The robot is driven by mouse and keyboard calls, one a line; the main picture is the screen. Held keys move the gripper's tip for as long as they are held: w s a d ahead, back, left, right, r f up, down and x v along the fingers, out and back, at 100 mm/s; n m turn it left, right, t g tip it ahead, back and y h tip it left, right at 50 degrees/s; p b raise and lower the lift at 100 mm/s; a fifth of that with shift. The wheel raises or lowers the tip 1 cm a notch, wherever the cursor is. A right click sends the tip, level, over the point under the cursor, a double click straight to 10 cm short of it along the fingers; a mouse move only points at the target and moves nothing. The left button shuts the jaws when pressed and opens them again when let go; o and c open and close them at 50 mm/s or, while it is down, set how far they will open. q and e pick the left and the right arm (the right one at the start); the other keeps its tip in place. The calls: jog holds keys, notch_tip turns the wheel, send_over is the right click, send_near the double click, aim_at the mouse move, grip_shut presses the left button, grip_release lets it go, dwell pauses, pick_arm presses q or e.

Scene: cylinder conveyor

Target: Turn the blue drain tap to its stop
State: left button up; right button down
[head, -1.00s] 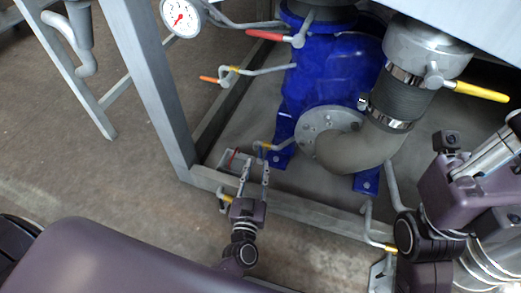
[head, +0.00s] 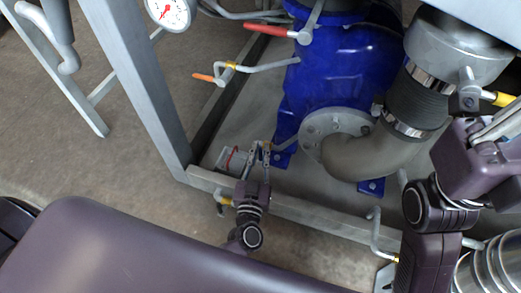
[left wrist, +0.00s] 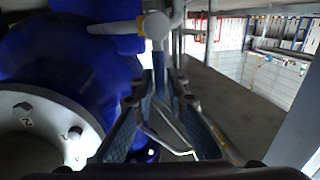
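The blue tap handle (left wrist: 160,65) hangs below a pale pipe fitting (left wrist: 155,25) in the left wrist view. My left gripper (left wrist: 163,78) has one finger on each side of this handle. Its fingertips look close to the handle, with a narrow gap, and I see no clear grip. In the head view my left gripper (head: 260,150) is low by the frame, left of the blue pump's foot, its fingers only a little apart. The tap is mostly hidden there by the fingers. My right arm is at the right, its gripper out of view.
The blue pump (head: 340,70) and its grey elbow pipe (head: 360,155) stand right of the gripper. A grey frame rail (head: 290,217) runs below. An orange-handled tap (head: 205,77), a red lever (head: 264,29) and a gauge (head: 167,12) are above.

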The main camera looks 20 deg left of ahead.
pick_arm(q)
grip_shut()
